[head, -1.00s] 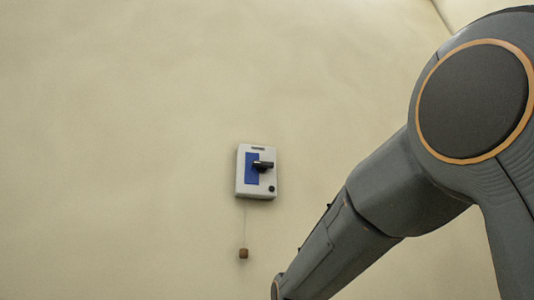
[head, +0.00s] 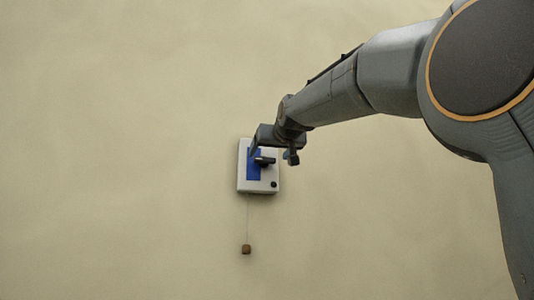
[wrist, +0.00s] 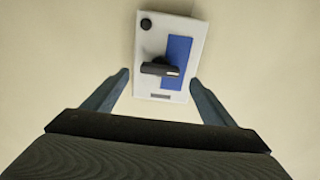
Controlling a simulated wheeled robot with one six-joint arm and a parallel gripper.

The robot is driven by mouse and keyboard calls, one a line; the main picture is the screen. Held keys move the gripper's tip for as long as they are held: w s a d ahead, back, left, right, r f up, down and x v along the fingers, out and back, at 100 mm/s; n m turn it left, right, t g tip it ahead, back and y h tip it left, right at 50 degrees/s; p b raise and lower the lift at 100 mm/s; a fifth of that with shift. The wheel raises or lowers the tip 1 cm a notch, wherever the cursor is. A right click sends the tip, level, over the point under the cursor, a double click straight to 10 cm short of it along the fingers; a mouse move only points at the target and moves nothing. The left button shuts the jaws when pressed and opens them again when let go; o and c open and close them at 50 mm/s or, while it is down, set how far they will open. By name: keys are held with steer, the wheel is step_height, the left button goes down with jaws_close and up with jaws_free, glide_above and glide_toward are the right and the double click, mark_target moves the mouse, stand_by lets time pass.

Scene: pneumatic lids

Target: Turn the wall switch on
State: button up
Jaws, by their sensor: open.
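The wall switch (head: 243,182) is a white box on the wall with a blue panel, a black lever (head: 265,160) and a small dark round knob near its lower right corner. My gripper (head: 272,155) is in front of the upper part of the box in the head view and hides its top edge. In the wrist view the box (wrist: 147,60) appears upside down, with the black lever (wrist: 158,69) pointing sideways across the blue panel. The open fingers of my gripper (wrist: 158,78) stand either side of the lever in that view. I cannot tell whether they touch anything.
The wall around the box is plain and clear.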

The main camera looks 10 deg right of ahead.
mark_target(266, 159)
steer(key=shift+w+p, duration=0.85)
steer(key=shift+w, duration=1.25)
steer(key=shift+c, duration=0.3)
steer(key=c, duration=1)
